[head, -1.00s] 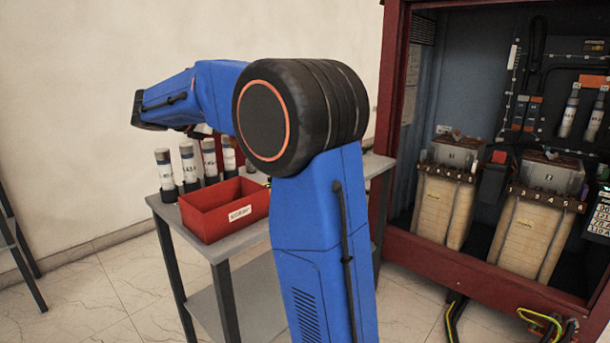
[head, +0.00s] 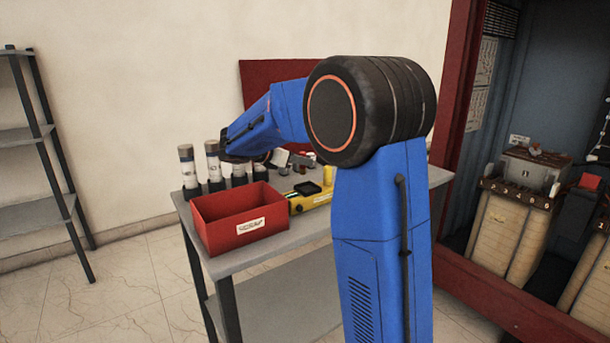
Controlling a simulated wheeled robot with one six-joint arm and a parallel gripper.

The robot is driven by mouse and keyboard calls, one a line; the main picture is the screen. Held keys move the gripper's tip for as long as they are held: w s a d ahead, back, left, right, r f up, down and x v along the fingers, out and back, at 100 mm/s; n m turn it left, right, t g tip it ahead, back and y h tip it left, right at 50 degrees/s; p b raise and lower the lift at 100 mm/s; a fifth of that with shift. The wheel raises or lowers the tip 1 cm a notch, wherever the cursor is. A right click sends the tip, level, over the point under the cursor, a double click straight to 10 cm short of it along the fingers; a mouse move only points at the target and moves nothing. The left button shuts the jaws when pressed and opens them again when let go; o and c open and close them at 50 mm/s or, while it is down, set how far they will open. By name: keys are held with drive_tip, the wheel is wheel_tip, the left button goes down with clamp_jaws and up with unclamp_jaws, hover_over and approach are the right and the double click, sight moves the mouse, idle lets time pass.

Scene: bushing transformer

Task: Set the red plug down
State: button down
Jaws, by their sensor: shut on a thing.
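The red plug cannot be made out in the head view. My blue arm stands in the foreground and bends left over the workbench (head: 285,250). Its dark wrist end is above the bench's back left, near the upright white-and-grey cylinders (head: 214,165). My gripper itself is hidden behind or below the wrist, so neither its jaws nor anything in them shows. A red bin (head: 220,236) with a white label stands at the bench's front left, in front of the cylinders.
A yellow tool (head: 310,203) lies right of the bin, with small items (head: 300,162) behind. A red panel (head: 258,88) stands at the back. A cabinet with transformer blocks (head: 520,215) is at right, and a shelf rack (head: 45,140) at left.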

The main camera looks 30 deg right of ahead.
sight(302, 172)
drive_tip(key=shift+a+f, duration=0.1)
drive_tip(key=shift+f, duration=2.1)
drive_tip(key=shift+f, duration=0.15)
drive_tip(key=c, duration=1.6)
unclamp_jaws()
drive_tip(key=shift+r, duration=0.2)
drive_tip(key=v, duration=1.2)
drive_tip(key=shift+s, duration=0.15)
